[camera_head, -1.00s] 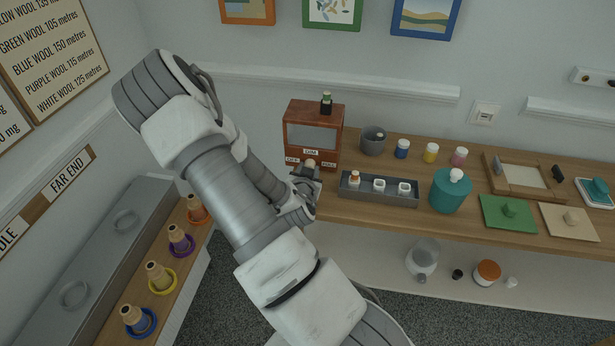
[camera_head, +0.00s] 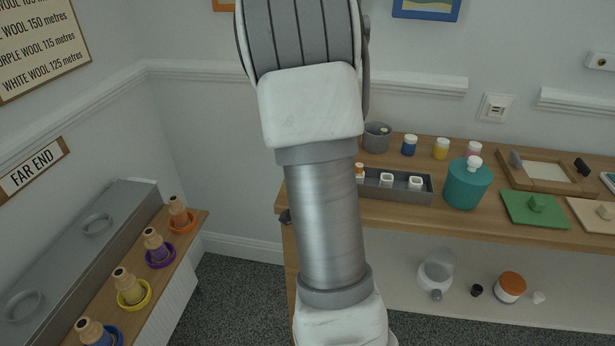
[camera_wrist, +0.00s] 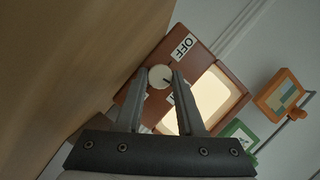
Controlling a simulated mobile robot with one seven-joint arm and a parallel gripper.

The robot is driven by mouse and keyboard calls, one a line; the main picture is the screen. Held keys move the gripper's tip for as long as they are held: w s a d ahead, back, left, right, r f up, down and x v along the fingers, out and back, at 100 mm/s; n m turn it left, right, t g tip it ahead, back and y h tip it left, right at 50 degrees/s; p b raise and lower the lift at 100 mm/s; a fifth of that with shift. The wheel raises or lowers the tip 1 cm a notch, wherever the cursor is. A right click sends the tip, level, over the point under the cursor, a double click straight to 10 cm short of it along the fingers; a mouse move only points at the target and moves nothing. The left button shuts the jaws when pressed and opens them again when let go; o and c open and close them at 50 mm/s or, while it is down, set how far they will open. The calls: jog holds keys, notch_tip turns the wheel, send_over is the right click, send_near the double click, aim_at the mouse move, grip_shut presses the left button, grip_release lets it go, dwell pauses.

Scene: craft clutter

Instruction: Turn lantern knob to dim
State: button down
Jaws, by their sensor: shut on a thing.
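The lantern (camera_wrist: 132,96) is a red-brown box with a pale, warm-lit window (camera_wrist: 212,97), tilted in the wrist view. Its round cream knob (camera_wrist: 160,84) has a dark mark pointing to the right and slightly down. An OFF label (camera_wrist: 184,46) is up and right of the knob. Another label is mostly hidden behind the right finger. My gripper (camera_wrist: 161,74) is shut on the knob, one finger on each side. In the head view my arm hides the lantern and nearly all of my gripper.
A grey tray (camera_head: 397,195) with small pots stands on the wooden bench right of my arm, near a grey cup (camera_head: 376,137) and a teal jar (camera_head: 467,187). A side shelf at left holds several bottles in coloured rings. Grey floor lies between.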

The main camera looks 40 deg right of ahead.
jog(key=shift+b, duration=0.35)
dwell(0.3)
jog(key=c, duration=0.5)
grip_release()
jog(key=shift+s+f, duration=0.1)
jog(key=shift+f, duration=0.1)
jog(key=shift+r+p, duration=0.15)
jog(key=shift+p, duration=0.3)
